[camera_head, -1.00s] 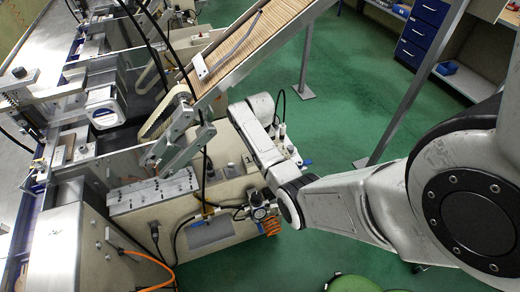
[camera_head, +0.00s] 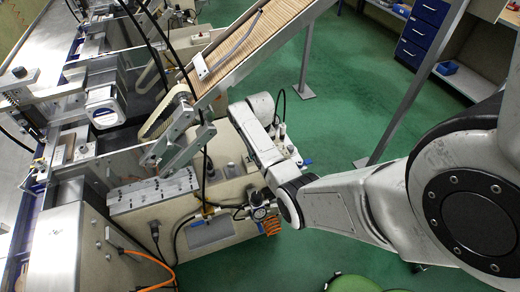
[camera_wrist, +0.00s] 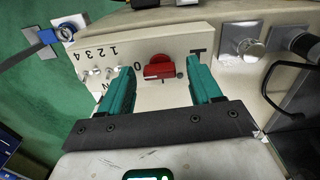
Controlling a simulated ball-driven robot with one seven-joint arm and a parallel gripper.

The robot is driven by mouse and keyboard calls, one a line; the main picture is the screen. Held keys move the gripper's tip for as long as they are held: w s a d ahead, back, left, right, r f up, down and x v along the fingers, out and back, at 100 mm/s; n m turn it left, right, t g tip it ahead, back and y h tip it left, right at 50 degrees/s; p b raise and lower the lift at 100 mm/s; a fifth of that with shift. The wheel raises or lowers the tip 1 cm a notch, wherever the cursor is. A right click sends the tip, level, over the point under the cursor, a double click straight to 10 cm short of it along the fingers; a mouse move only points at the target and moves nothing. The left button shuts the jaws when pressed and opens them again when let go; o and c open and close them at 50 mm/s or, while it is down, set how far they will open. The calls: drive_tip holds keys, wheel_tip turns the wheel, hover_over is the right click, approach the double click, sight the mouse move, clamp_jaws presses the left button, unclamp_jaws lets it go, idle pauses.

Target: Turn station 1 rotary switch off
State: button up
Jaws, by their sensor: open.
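In the wrist view, a red rotary switch (camera_wrist: 158,68) sits on a beige panel (camera_wrist: 150,42), between a "0" mark on the left and an "I"-like mark on the right. Its grip lies roughly sideways in the picture; I cannot tell for sure which mark it points to. My gripper (camera_wrist: 160,76) is open, with one teal finger to the left of the switch and one to the right. Gaps show on both sides, and nothing is held. In the head view, my arm hides the switch and the fingers are not clear.
Small toggles (camera_wrist: 98,72) near the numbers 1 to 4 stand left of the left finger. A shiny metal knob (camera_wrist: 249,46) and a black cable (camera_wrist: 268,82) lie to the right. In the head view, a slanted conveyor (camera_head: 245,50) rises above my wrist. Green floor (camera_head: 345,105) is open beyond.

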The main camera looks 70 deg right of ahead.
wheel_tip(320, 180, up, 11)
drive_tip(key=b, duration=0.1)
idle(0.5)
drive_tip(key=shift+f, duration=0.15)
drive_tip(key=s+a+f+n+b, duration=0.1)
drive_tip(key=s+a+f+n, duration=0.15)
drive_tip(key=a, duration=0.55)
drive_tip(key=s+a+f+n+b, duration=0.1)
drive_tip(key=a+f, duration=0.3)
drive_tip(key=a, duration=0.4)
drive_tip(key=s+a+f+n+b, duration=0.15)
drive_tip(key=a+f, duration=0.25)
drive_tip(key=a, duration=0.5)
drive_tip(key=s+a+n+t+b, duration=0.1)
drive_tip(key=s+a+n, duration=0.2)
drive_tip(key=s+a, duration=0.4)
drive_tip(key=shift+a+r, duration=0.15)
drive_tip(key=shift+r, duration=0.3)
